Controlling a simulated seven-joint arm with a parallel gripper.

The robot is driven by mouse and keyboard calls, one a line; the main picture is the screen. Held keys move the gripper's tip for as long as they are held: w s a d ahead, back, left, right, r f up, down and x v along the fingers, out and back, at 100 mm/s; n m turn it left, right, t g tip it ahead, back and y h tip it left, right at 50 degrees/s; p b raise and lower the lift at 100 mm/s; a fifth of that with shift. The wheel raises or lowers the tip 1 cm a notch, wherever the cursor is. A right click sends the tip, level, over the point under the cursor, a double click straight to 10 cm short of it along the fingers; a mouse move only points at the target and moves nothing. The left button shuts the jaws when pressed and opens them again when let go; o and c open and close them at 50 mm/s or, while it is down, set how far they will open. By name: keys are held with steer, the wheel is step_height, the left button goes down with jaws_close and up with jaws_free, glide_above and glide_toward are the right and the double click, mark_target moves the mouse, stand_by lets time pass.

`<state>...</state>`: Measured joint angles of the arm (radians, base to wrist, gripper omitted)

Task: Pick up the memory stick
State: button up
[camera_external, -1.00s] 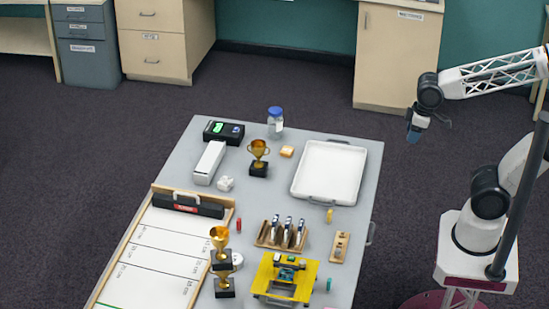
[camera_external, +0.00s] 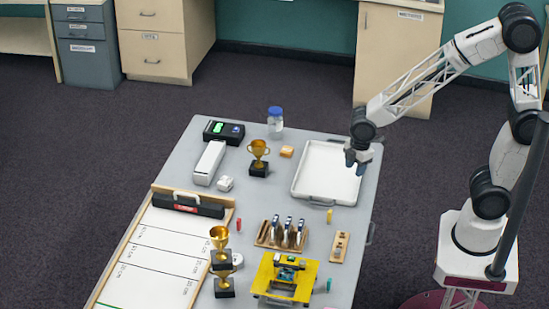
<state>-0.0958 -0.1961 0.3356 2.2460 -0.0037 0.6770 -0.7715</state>
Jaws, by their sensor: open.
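No object can be told for certain as the memory stick at this size. Small stick-like things lie on the grey table (camera_external: 350,285): a yellow one (camera_external: 329,216) below the white tray, a red one (camera_external: 238,224) beside the ruled board, and a teal one (camera_external: 328,284) right of the yellow device. I cannot tell which of them is a memory stick. My gripper (camera_external: 356,166) is open and empty, pointing down over the right part of the white tray (camera_external: 312,196), above and to the right of the yellow stick. It hides part of the tray's right side.
A wooden rack (camera_external: 265,240) with several upright tools and a small wooden board (camera_external: 340,247) stand near the yellow stick. The yellow device (camera_external: 268,273), gold trophies (camera_external: 259,158), a blue-lidded jar (camera_external: 275,122) and the ruled board (camera_external: 170,240) take up other parts of the table.

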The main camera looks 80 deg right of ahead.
mark_target(329, 217)
steer(key=w+a+f+n, duration=0.1)
steer(key=w+f, duration=0.1)
steer(key=f, duration=0.2)
steer(key=w+a+f+n, duration=0.1)
steer(key=w+f+n, duration=0.1)
steer(key=f, duration=0.3)
steer(key=w+a+f+n+g, duration=0.1)
steer(key=w+f+n, duration=0.1)
steer(key=f, duration=0.3)
steer(key=shift+w+a, duration=0.35)
steer(key=shift+a, duration=0.05)
steer(key=shift+f, duration=1.25)
steer(key=shift+f, duration=0.15)
steer(key=shift+w+a+f, duration=0.1)
steer(key=shift+f, duration=1.15)
steer(key=shift+w+a+f, duration=0.1)
steer(key=shift+f, duration=1.1)
steer(key=shift+c, duration=0.3)
jaws_close()
